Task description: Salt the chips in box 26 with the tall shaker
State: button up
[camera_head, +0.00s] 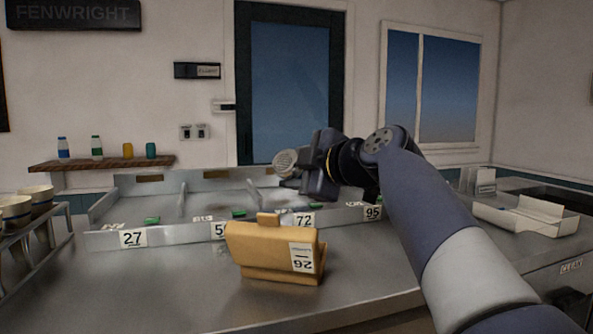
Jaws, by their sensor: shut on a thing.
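The tan box 26 (270,246) stands on the steel counter. Its white label (302,257) reads 26 upside down, and a small tab stands at its top. I cannot see any chips inside it. My gripper (297,178) is above and slightly right of the box, clear of it. It is shut on a shaker (285,161), whose pale, perforated round cap points left. The shaker looks tipped over. Most of its body is hidden by the gripper, so its height cannot be told.
A steel divided tray (180,238) with labels 27, 72 and 95 runs behind the box. An open white carton (527,216) lies at right. Bowls (37,194) stand on a rack at left. A wall shelf (100,164) holds several small bottles. Counter left of the box is clear.

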aim_at(292, 152)
jog(key=shift+w+r, duration=0.1)
jog(key=shift+r, duration=0.1)
jog(key=r+m+p, duration=0.1)
jog(key=p, duration=0.2)
jog(key=shift+a+g+p, duration=0.1)
jog(key=shift+g+p, duration=0.2)
jog(key=shift+p, duration=0.05)
jog(key=r+m+p, duration=0.1)
jog(key=p, duration=0.3)
jog(key=s+m+g+p, duration=0.1)
jog(key=p, duration=0.3)
jog(key=shift+a+r+m, duration=0.2)
jog(key=shift+r+m, duration=0.1)
jog(key=shift+r, duration=0.05)
jog(key=r+m+g+p, duration=0.1)
jog(key=p, duration=0.3)
jog(key=m+g+y+p, duration=0.1)
jog(key=p, duration=0.4)
jog(key=s+r+m+g+p, duration=0.1)
jog(key=p, duration=0.4)
jog(key=shift+s+a+r+m+y, duration=0.1)
jog(key=shift+a+r+m+y, duration=0.2)
jog(key=shift+a+r+m, duration=0.1)
jog(key=p, duration=0.2)
jog(key=shift+s+r+m+g+p, duration=0.1)
jog(key=shift+m+g+p, duration=0.2)
jog(key=shift+m, duration=0.1)
jog(key=shift+a+p, duration=0.1)
jog(key=shift+p, duration=0.3)
